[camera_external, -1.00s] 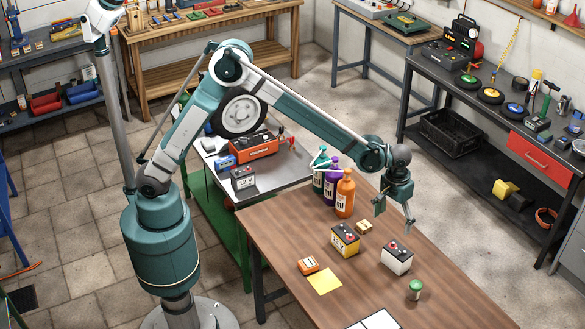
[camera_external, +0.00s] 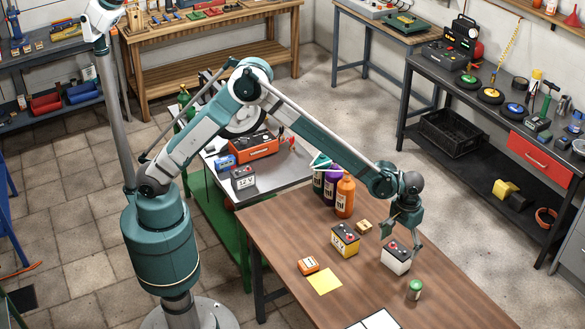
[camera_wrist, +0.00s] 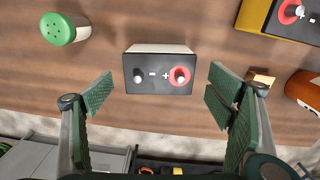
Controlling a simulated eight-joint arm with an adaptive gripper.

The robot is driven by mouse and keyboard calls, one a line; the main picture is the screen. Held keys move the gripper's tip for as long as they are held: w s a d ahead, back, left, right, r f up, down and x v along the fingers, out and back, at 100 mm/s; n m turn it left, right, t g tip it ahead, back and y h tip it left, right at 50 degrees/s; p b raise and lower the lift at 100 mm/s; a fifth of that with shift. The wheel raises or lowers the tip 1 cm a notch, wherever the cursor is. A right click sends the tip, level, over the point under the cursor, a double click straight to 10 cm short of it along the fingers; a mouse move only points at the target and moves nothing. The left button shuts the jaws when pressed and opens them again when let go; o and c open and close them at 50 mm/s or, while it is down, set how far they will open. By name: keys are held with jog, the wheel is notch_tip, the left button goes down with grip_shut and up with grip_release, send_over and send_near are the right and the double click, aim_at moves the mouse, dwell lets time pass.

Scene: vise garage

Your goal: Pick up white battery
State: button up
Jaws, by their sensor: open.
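The white battery (camera_external: 396,258) stands upright on the brown wooden table, with a dark top and a red terminal. In the wrist view its dark top (camera_wrist: 158,74) faces me, with a grey terminal and a red-ringed terminal marked minus and plus. My gripper (camera_external: 402,240) is directly above the battery, with its fingers near the battery's top. In the wrist view my gripper (camera_wrist: 160,90) is open, with one finger toward each side of the battery and a gap on both sides. The lower part of the battery is mostly hidden in the wrist view.
A yellow battery (camera_external: 345,240) stands left of the white one, with a small tan block (camera_external: 364,227) behind it. A green-capped jar (camera_external: 414,290) stands in front. Bottles, including an orange one (camera_external: 345,195), stand further back. A yellow note (camera_external: 324,281) lies at the left.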

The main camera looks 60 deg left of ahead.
jog(key=shift+f, duration=1.05)
jog(key=shift+f, duration=0.1)
jog(key=shift+s+d+f+b, duration=0.1)
jog(key=shift+f+b, duration=0.1)
jog(key=shift+f, duration=1.05)
jog(key=shift+s+f+b, duration=0.1)
jog(key=shift+f+b, duration=0.05)
jog(key=shift+f, duration=1.1)
jog(key=c, duration=1.6)
